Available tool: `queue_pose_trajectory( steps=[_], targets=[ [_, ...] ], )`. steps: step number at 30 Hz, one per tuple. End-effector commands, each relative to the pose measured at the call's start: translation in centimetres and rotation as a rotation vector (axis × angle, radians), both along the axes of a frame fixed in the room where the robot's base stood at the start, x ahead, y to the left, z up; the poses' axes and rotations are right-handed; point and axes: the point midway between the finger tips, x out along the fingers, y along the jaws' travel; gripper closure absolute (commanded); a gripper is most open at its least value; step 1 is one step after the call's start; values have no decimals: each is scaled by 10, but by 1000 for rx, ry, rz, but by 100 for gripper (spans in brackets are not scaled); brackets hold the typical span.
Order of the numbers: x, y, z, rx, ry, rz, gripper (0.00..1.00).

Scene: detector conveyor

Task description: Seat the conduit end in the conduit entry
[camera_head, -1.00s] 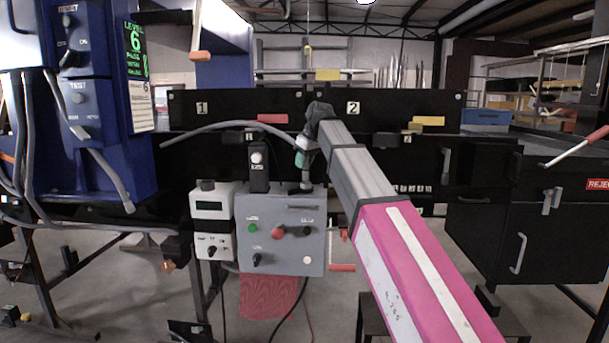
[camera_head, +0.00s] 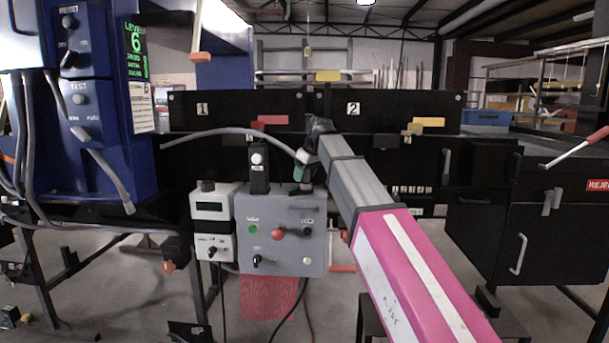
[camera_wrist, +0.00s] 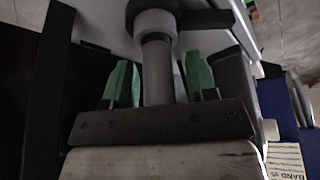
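A grey flexible conduit (camera_head: 215,131) arcs from the left, in front of the black panels, to my gripper in the head view. My gripper (camera_head: 299,173) has green fingertips and points down, just above the top right of a grey control box (camera_head: 290,215). In the wrist view the green fingertips of my gripper (camera_wrist: 160,82) lie on both sides of the grey conduit end (camera_wrist: 157,65). Beyond them are a wider grey collar and a dark ring (camera_wrist: 135,12) at a pale box face, probably the conduit entry. I cannot tell how deep the end sits.
A white meter box (camera_head: 213,212) stands left of the control box, and a black post (camera_head: 259,168) with a white knob rises behind it. A blue cabinet (camera_head: 95,110) with hanging hoses is at left. Black drawers (camera_head: 490,200) are at right.

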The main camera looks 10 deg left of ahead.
Motion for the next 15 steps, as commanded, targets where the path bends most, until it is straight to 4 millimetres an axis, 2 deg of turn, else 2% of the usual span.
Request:
queue_pose_trajectory(
  steps=[8, 15],
  targets=[
    [-1, -3, 11, 0, -1, 0, 48],
    [-10, -16, 49, 2, -2, 0, 48]
  ],
)
